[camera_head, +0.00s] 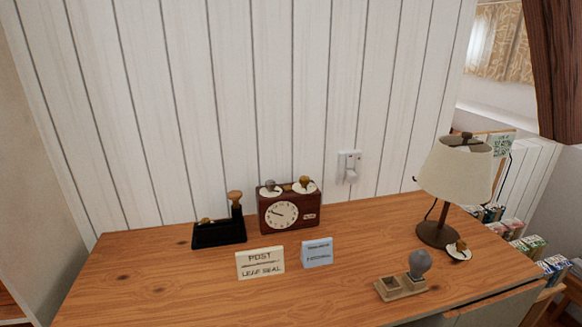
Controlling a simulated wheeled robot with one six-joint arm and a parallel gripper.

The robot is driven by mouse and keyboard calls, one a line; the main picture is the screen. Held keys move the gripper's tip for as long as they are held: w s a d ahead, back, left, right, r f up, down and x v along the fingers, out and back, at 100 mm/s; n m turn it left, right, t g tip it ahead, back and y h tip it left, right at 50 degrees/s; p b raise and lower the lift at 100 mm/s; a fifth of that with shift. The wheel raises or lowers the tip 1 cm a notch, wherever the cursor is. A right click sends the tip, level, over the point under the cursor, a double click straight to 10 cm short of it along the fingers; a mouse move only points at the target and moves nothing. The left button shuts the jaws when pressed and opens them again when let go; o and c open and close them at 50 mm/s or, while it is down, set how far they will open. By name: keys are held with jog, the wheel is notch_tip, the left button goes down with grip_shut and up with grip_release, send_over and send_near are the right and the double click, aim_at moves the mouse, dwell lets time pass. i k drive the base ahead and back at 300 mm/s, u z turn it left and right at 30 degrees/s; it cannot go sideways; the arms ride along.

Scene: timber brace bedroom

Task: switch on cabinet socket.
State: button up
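A white wall socket (349,158) is fixed to the white plank wall, above the back edge of the wooden cabinet top (150,280). A white plug appears to sit in its lower part, and a small reddish mark shows near its top. The switch itself is too small to tell whether it is on or off. My gripper is not in view.
A brown clock (290,209) and a black tray (218,233) stand below and left of the socket. A lamp (455,178) stands at right. The cabinet's front left is clear.

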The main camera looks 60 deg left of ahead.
aim_at(350, 159)
jog(key=u, duration=0.7)
jog(key=k, duration=1.25)
jog(key=z, duration=0.75)
jog(key=i, duration=1.25)
jog(key=u, duration=1.5)
jog(key=i, duration=0.95)
jog(key=u, duration=1)
